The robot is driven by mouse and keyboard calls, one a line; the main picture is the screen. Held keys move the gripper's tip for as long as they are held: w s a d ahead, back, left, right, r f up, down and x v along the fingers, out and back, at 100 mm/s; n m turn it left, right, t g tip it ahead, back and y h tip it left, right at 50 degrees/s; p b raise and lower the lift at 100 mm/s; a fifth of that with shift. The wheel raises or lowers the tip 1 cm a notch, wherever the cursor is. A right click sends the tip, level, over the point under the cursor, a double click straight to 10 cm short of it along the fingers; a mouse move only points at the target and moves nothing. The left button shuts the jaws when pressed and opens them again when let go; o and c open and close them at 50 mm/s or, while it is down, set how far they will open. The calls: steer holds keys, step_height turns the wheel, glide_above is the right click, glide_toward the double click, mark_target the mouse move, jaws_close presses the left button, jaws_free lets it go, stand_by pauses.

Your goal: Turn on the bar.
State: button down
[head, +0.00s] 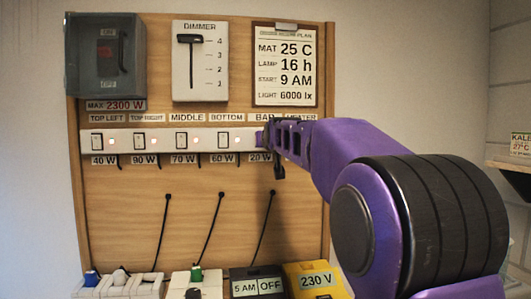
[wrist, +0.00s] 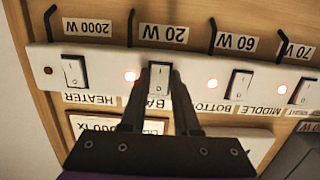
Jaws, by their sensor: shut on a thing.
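The bar switch (wrist: 158,77) is a white rocker in a dark frame on the white switch strip (head: 150,148). It sits between the "BAR" and "20 W" labels in the wrist view, which shows the strip upside down. In the head view my gripper (head: 268,135) covers the bar and heater switches.
The heater switch (wrist: 74,70) is a neighbour, and its light (wrist: 48,70) is dark. The bottom switch (wrist: 240,83) is on the other side, its light lit. Above the strip are a dimmer (head: 200,62), a grey switch box (head: 105,55) and a plan clipboard (head: 286,65).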

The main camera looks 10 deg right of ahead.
steer(key=c, duration=0.6)
jaws_free()
steer(key=shift+c, duration=0.2)
